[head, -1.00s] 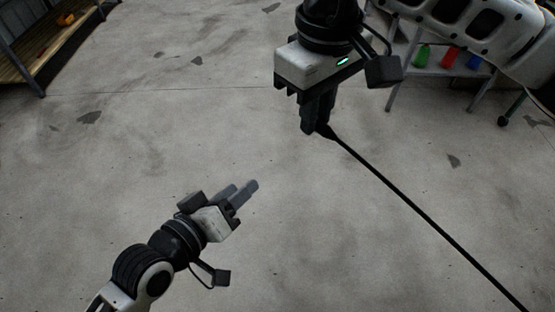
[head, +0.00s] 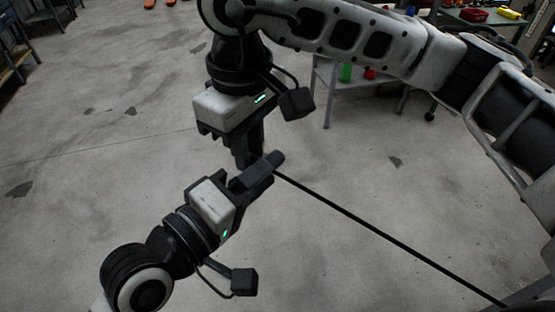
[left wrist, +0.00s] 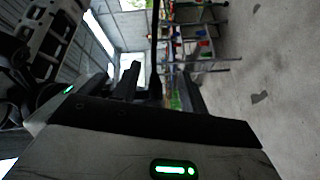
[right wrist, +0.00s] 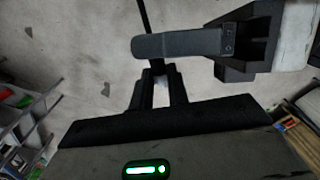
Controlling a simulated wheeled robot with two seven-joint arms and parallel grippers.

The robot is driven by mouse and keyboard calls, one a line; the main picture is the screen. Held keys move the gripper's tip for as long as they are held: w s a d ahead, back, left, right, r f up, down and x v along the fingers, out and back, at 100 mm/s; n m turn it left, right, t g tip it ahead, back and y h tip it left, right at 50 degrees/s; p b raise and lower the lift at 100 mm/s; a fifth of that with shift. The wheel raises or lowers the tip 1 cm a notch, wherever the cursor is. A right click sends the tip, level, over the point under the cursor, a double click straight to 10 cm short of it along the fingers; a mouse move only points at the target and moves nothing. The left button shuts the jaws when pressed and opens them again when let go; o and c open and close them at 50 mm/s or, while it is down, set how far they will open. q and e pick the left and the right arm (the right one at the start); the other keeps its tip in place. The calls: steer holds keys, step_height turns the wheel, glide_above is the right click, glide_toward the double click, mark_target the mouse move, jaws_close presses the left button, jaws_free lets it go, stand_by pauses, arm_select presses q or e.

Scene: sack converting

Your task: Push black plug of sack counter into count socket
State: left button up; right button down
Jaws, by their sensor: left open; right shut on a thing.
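The black plug (right wrist: 158,67) is mostly hidden between the fingers of my right gripper (right wrist: 159,88), which is shut on it. Its black cable (head: 385,237) runs from there down to the lower right in the head view. My right gripper (head: 256,160) points down above the floor. My left gripper (head: 268,168) is open, with its fingers right beside the right fingertips and the cable's start. In the left wrist view the dark cable (left wrist: 155,40) stands between the left fingers (left wrist: 160,85); contact cannot be told. I see neither the sack counter nor the count socket.
A grey metal table (head: 330,85) with a green bottle (head: 346,72) and a red one (head: 370,73) stands behind the right arm. Shelving (head: 15,50) stands at the far left. The concrete floor (head: 110,150) between is clear.

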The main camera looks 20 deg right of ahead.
arm_select(q)
steer(key=shift+x, duration=1.95)
arm_select(e)
steer(key=shift+w+r, duration=0.1)
arm_select(q)
jaws_close()
arm_select(e)
steer(key=c, duration=1.5)
jaws_free()
steer(key=shift+o, duration=1.1)
arm_select(q)
steer(key=shift+w+a, duration=0.1)
